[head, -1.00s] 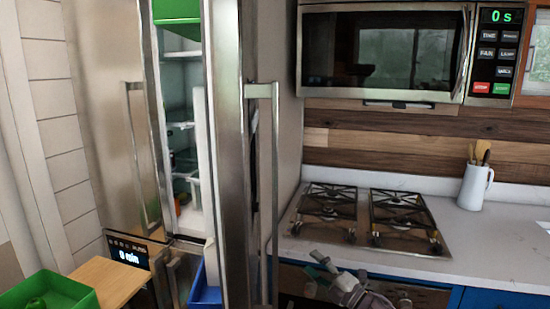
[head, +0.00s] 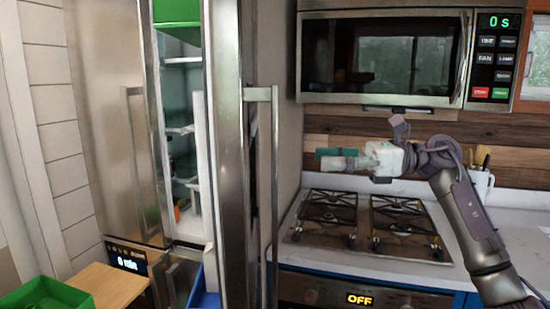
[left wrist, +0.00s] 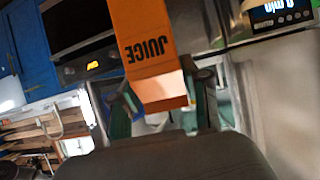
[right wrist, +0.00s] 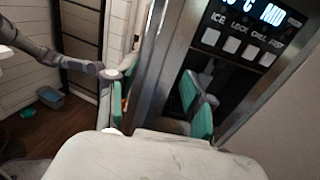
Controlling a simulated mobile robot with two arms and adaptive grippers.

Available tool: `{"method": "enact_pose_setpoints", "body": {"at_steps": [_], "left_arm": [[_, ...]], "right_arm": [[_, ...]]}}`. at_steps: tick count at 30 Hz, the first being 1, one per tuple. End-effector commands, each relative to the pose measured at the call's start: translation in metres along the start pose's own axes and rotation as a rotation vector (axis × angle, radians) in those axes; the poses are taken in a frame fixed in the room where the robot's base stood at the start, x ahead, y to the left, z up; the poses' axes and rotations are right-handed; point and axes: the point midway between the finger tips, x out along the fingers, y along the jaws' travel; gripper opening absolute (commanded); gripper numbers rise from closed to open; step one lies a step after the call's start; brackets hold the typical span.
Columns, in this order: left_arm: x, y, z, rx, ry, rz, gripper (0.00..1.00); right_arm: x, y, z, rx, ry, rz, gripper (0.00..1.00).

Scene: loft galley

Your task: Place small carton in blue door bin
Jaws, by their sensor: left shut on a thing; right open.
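My left gripper (left wrist: 162,110) is shut on an orange carton (left wrist: 150,45) marked JUICE, seen in the left wrist view. The left gripper and carton are not in the head view. The blue door bin (head: 204,299) shows only in part at the bottom of the head view, low by the partly open fridge door (head: 225,130). My right gripper (head: 342,159) is open and empty above the back of the cooktop. The right wrist view shows its green fingertips apart (right wrist: 155,105) before a dark ICE and LOCK panel (right wrist: 240,45).
The fridge door's upright handle (head: 262,180) stands out toward the cooktop (head: 365,225). A microwave (head: 385,55) hangs above, and a utensil jug (head: 480,184) stands at right. A green tray (head: 75,297) and wooden board (head: 112,285) are at lower left.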

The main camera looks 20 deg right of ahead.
Motion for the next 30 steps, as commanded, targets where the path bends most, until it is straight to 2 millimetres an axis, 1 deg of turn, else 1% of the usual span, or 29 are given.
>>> {"method": "enact_pose_setpoints", "body": {"at_steps": [1,9,12,15,20,28,29,30], "left_arm": [[-0.003,0.0,-0.006,0.001,0.002,-0.001,0.03],[-0.012,0.0,-0.022,0.0,0.002,-0.001,0.03],[-0.014,0.0,-0.026,0.0,0.002,-0.001,0.03],[-0.016,0.0,-0.029,0.0,0.002,-0.001,0.03],[-0.017,0.0,-0.031,0.0,0.002,-0.001,0.03],[-0.016,0.0,-0.03,0.0,0.002,-0.001,0.03],[-0.016,0.0,-0.03,0.0,0.002,-0.001,0.03],[-0.016,0.0,-0.03,0.0,0.002,-0.001,0.03]], "right_arm": [[0.011,0.0,0.002,0.002,-0.001,0.004,0.52],[0.065,0.0,0.004,0.005,-0.004,0.004,0.52],[0.081,0.0,0.003,0.005,-0.004,0.003,0.52],[0.093,0.0,0.002,0.005,-0.004,0.001,0.52],[0.102,0.0,0.001,0.006,-0.005,0.001,0.52],[0.103,0.0,0.0,0.006,-0.004,0.0,0.52],[0.103,0.0,0.0,0.006,-0.004,0.0,0.49],[0.103,0.0,0.0,0.006,-0.004,0.0,0.42]]}}
